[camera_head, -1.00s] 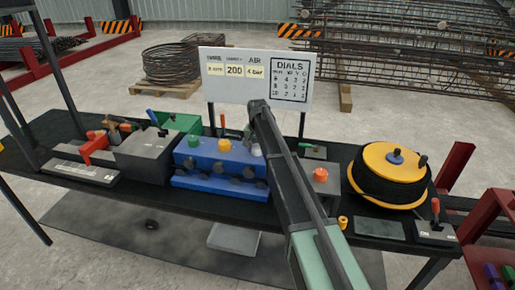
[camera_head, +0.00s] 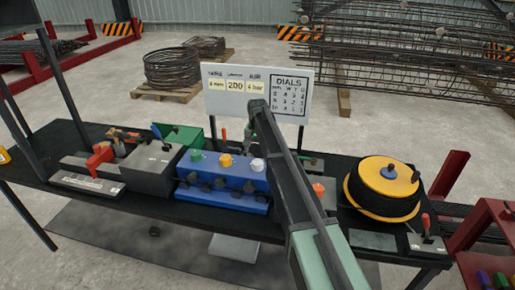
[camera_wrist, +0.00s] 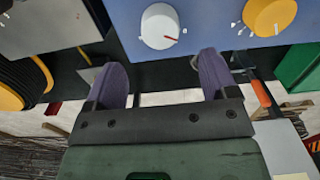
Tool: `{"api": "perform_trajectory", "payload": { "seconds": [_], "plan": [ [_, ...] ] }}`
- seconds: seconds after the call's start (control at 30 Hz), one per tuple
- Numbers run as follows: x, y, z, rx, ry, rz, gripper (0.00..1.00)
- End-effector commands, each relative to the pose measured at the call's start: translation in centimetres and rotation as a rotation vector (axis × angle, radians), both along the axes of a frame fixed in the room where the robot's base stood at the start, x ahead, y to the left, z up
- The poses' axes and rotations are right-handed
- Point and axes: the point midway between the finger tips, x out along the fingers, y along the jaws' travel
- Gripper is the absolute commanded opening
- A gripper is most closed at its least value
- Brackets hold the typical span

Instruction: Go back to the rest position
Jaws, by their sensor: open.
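My gripper (camera_wrist: 161,80) is open and empty in the wrist view, with its two purple fingertips apart. Just beyond the fingertips is the blue dial box, with a white knob (camera_wrist: 160,26) and a yellow knob (camera_wrist: 269,14); the fingers do not touch either knob. In the head view, my arm reaches over the bench, its end in front of the sign board. There the blue box (camera_head: 222,184) shows its green, yellow and white knobs uncovered. The gripper's fingers are mostly hidden by the arm in that view.
The black bench (camera_head: 120,212) also holds a grey box (camera_head: 150,168), a green bin (camera_head: 184,137), a yellow-and-black wire reel (camera_head: 386,188) and a lever box (camera_head: 427,243). A sign board (camera_head: 257,92) stands at the bench's back. Rebar cages lie beyond on the floor.

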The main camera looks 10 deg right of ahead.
Motion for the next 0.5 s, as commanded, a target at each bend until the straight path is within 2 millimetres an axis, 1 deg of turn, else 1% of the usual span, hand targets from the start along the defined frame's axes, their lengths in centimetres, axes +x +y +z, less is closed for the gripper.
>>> {"api": "perform_trajectory", "payload": {
  "seconds": [0.03,0.1,0.17,0.43,0.5],
  "plan": [
    [0.0,0.0,2.17,0.0,0.0,0.0,0.79],
    [0.0,0.0,2.88,0.0,0.0,0.0,0.79],
    [0.0,0.0,3.07,0.0,0.0,0.0,0.79],
    [0.0,0.0,2.71,0.0,0.0,0.0,0.79],
    [0.0,0.0,2.7,0.0,0.0,0.028,0.79]
  ]
}}
